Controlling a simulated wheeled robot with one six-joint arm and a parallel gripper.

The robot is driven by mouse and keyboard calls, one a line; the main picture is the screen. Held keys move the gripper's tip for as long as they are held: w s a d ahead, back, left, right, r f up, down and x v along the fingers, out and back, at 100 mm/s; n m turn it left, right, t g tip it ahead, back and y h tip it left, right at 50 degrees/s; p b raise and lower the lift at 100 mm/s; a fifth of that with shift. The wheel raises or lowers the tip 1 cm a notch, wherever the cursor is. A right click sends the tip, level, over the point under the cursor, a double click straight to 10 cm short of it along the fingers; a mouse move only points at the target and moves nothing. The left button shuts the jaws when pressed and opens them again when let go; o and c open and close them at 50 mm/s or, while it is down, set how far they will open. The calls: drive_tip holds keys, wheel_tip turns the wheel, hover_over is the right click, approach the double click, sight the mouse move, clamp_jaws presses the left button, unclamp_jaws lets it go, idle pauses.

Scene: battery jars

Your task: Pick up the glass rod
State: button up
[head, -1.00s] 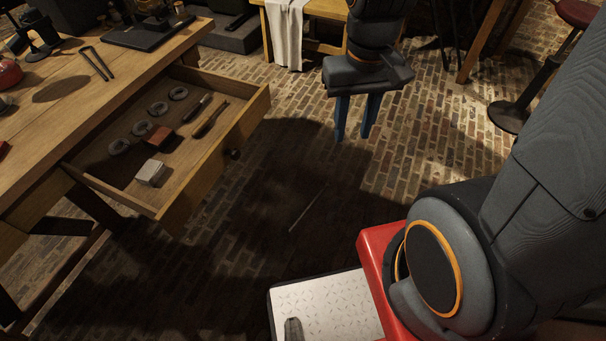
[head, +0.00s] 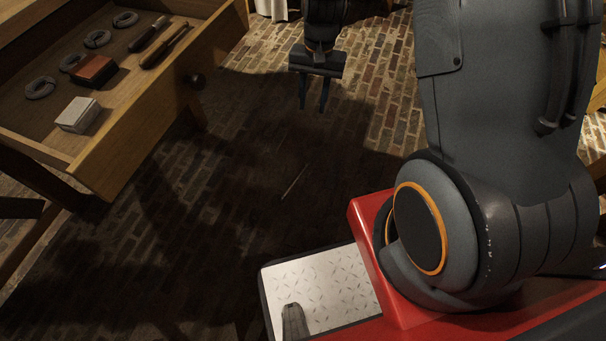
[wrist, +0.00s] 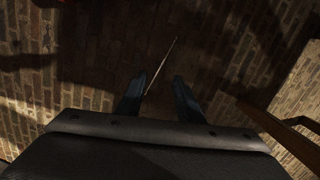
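The glass rod (head: 293,182) is a thin pale stick lying on the shadowed brick floor, between the drawer and my red base. In the wrist view the rod (wrist: 161,64) runs at a slant just beyond and between my fingertips. My gripper (head: 313,108) points down above the floor, its two dark blue fingers apart with nothing between them. In the wrist view my gripper (wrist: 162,78) is also open. In the head view it is above and slightly right of the rod, clear of it.
An open wooden drawer (head: 140,150) juts out at the left, holding grey rings, a brown block (head: 93,71), a white block (head: 78,114) and two dark-handled tools. In the wrist view a wooden bar (wrist: 282,137) is at the lower right. The brick floor around the rod is clear.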

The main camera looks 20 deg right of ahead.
drive_tip(key=w+f+m+b, duration=0.1)
drive_tip(key=w+f+b, duration=0.25)
drive_tip(key=f, duration=0.55)
drive_tip(key=w+f+m+b, duration=0.15)
drive_tip(key=f+b, duration=0.25)
drive_tip(key=f, duration=0.5)
drive_tip(key=m+b, duration=0.2)
drive_tip(key=b, duration=0.7)
approach(304, 168)
drive_tip(key=shift+a+f+b, duration=0.2)
drive_tip(key=shift+f+b, duration=0.3)
drive_tip(key=shift+f, duration=1)
drive_tip(key=f+b, duration=0.2)
drive_tip(key=f, duration=0.1)
drive_tip(key=f+b, duration=0.1)
drive_tip(key=f, duration=0.1)
drive_tip(key=shift+s+a+f+b, duration=0.1)
drive_tip(key=shift+s+f+b, duration=0.05)
drive_tip(key=shift+s+b, duration=0.2)
clamp_jaws()
